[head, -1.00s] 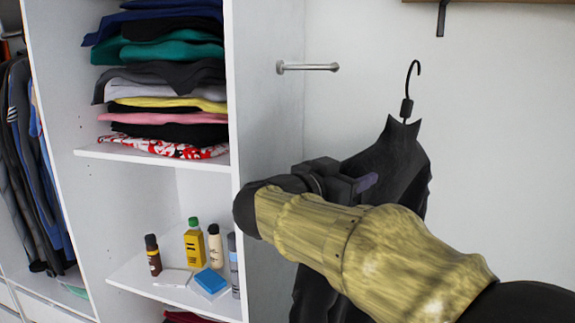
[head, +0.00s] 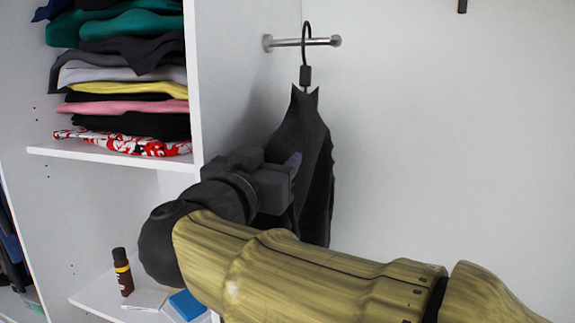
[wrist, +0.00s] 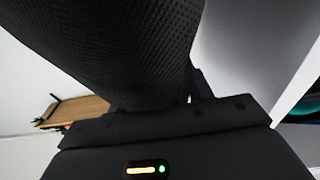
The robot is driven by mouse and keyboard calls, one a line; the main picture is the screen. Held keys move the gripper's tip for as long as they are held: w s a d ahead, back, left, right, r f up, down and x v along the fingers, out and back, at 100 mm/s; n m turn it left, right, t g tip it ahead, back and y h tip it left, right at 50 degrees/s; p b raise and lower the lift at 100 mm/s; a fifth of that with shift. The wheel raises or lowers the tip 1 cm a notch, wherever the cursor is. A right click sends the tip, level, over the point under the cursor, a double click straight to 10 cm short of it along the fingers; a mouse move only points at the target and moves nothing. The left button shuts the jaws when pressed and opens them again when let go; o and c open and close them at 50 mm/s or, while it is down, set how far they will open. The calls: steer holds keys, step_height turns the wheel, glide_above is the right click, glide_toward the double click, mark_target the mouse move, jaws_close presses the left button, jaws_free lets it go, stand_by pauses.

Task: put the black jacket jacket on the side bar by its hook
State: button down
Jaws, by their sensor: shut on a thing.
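The black jacket (head: 312,150) hangs upright on a hanger with a dark hook (head: 306,42). The hook shows in front of the side bar (head: 325,41), a short metal rod on the wardrobe's side wall, and its top curves above the rod. I cannot tell whether the hook rests on the bar or is only in front of it. My gripper (head: 285,180) is shut on the jacket at its left side, below the shoulder. In the wrist view the dark jacket cloth (wrist: 115,45) fills the space at the jaws; the fingertips are mostly hidden.
The white wardrobe side panel (head: 230,100) stands left of the jacket. Folded clothes (head: 130,90) fill a shelf there; a brown bottle (head: 122,272) and a blue box (head: 187,304) are lower down. A wooden shelf (wrist: 75,108) shows in the wrist view.

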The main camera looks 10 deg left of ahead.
steer(key=shift+s+r, duration=0.25)
steer(key=shift+s, duration=0.1)
steer(key=shift+w, duration=0.4)
steer(key=shift+w+d, duration=0.15)
steer(key=shift+w, duration=2)
steer(key=shift+f, duration=0.2)
steer(key=shift+f+t+b, duration=0.3)
steer(key=shift+f+b, duration=0.65)
steer(key=shift+b, duration=0.25)
steer(key=shift+f, duration=0.6)
